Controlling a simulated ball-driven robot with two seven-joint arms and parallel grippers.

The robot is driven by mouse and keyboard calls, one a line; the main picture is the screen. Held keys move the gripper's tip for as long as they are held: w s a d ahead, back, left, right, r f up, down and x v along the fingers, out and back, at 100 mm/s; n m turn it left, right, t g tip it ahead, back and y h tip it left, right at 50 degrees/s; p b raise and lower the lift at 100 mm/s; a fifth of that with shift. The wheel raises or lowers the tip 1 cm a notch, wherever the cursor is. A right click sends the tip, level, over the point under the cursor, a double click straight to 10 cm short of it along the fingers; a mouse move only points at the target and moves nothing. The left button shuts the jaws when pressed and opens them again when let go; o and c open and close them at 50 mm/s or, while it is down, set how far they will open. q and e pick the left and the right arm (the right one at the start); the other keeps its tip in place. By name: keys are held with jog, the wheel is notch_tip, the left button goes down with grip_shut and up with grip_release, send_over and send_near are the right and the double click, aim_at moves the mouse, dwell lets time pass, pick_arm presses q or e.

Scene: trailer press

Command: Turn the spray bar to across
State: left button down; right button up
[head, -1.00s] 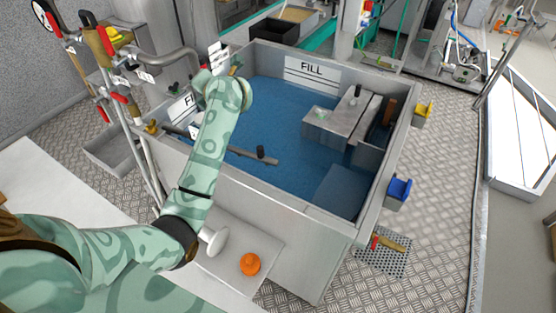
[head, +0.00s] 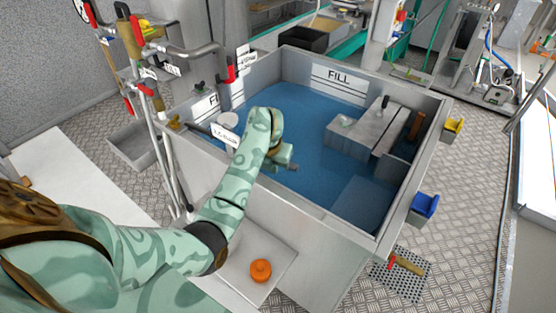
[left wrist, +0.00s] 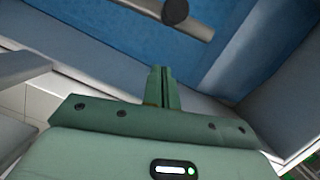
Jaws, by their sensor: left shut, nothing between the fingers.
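The spray bar (left wrist: 148,6) is a grey bar with a dark round knob (left wrist: 175,10), at the top of the left wrist view over the blue tank floor. In the head view my forearm and gripper hide most of it. My left gripper (head: 284,157) is over the near part of the tank, close to the bar's knob end. In the left wrist view its green fingers (left wrist: 161,76) are together with nothing between them, and the knob appears beyond the fingertips. I cannot tell whether they touch. My right gripper is not in view.
The grey tank (head: 300,212) has high walls around the arm. A grey block (head: 365,128) stands inside at the right. Pipes with red handles (head: 232,73) rise at the left. An orange knob (head: 260,270) sits on a ledge in front. Yellow and blue holders hang on the right wall.

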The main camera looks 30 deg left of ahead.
pick_arm(q)
jog(key=shift+w+a+r, duration=0.1)
jog(key=shift+w+a, duration=0.1)
jog(key=shift+w, duration=0.8)
jog(key=shift+w+a+r, duration=0.1)
jog(key=shift+w+a, duration=0.1)
jog(key=shift+w, duration=0.75)
jog(key=shift+b, duration=0.3)
